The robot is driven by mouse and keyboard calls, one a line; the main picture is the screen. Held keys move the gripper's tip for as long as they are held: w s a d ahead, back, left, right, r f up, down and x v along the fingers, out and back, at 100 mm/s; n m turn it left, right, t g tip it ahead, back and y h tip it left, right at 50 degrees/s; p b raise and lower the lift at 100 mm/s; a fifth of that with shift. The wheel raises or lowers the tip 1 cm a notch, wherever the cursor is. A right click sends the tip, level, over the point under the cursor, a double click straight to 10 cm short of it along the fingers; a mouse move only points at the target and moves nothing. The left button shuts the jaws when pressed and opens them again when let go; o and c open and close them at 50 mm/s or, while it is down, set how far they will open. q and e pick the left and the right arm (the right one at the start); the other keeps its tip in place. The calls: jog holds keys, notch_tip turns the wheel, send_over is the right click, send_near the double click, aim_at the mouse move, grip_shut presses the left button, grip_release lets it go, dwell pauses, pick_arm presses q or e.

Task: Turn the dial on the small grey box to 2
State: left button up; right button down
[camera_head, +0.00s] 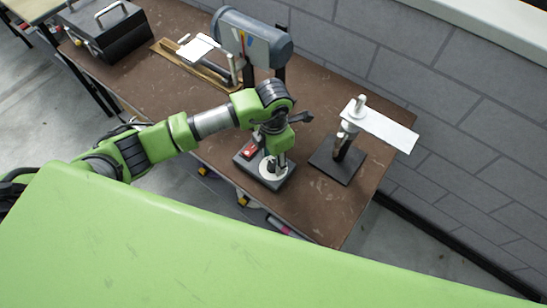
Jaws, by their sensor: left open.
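The small grey box (284,183) sits near the front edge of the brown table. It has a red switch (250,151) on its left part and a round white dial (268,172) on its right part. My left gripper (274,160) points down over the dial, open. Its fingers partly cover the dial, and I cannot tell whether they touch it. The dial's setting is too small and too covered to read. My right gripper is not in view.
On the brown table (330,212), a stand with a dark base (334,165) and a white plate (385,128) is right of the box. A blue-grey cylinder (255,38), a wooden board (180,58) and a dark case (112,33) are behind. A brick wall (440,90) borders the back.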

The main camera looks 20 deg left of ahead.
pick_arm(q)
jog(key=shift+f, duration=0.6)
jog(key=c, duration=1.1)
jog(key=shift+f+m+b, duration=0.15)
jog(key=shift+m+b, duration=0.45)
jog(key=shift+b, duration=0.2)
jog(key=m+b, duration=0.6)
jog(key=b, duration=0.2)
jog(key=shift+m+b, duration=0.9)
jog(key=shift+b, duration=0.25)
jog(key=shift+r, duration=0.2)
